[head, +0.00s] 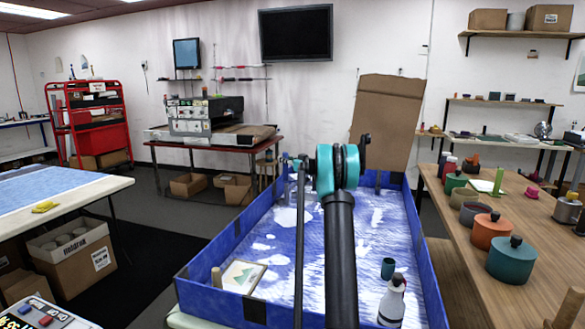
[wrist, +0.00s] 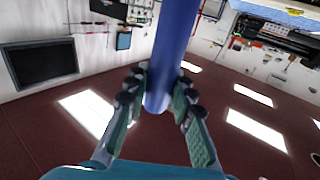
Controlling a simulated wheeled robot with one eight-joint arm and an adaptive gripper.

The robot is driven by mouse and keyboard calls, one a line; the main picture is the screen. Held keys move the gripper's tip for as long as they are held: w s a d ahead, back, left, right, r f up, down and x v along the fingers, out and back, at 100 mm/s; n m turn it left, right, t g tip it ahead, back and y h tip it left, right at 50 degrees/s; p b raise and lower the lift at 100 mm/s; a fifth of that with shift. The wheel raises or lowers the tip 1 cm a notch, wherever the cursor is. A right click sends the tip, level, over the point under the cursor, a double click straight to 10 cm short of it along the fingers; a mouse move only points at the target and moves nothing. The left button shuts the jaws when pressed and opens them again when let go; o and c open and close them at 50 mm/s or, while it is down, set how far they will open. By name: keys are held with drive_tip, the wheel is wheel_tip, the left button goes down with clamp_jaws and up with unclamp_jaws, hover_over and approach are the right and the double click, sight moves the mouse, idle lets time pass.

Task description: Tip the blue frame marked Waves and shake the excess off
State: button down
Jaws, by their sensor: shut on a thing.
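My gripper (wrist: 158,92) is shut on a blue frame (wrist: 175,45), seen edge-on in the wrist view as a thick blue bar running up between the two fingers. The frame's face and any Waves marking are not visible. In the head view my arm reaches forward over a blue-walled tray (head: 212,255) holding a blue and white wavy surface. There the gripper and the held frame are hidden behind my arm, or too unclear to tell.
A small framed mountain picture (head: 243,276) is at the tray's front left. A white bottle (head: 392,303) and a dark cup (head: 388,268) are at its right. A brown board (head: 390,115) stands at its far end. A wooden table (head: 535,240) with several lidded pots is right.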

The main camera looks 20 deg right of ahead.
sight(287, 155)
drive_tip(key=n+t+y, duration=0.2)
drive_tip(key=t+y, duration=0.1)
drive_tip(key=n+t+y, duration=0.2)
drive_tip(key=t+y, duration=0.1)
drive_tip(key=t, duration=0.1)
idle(0.7)
drive_tip(key=shift+r, duration=1.8)
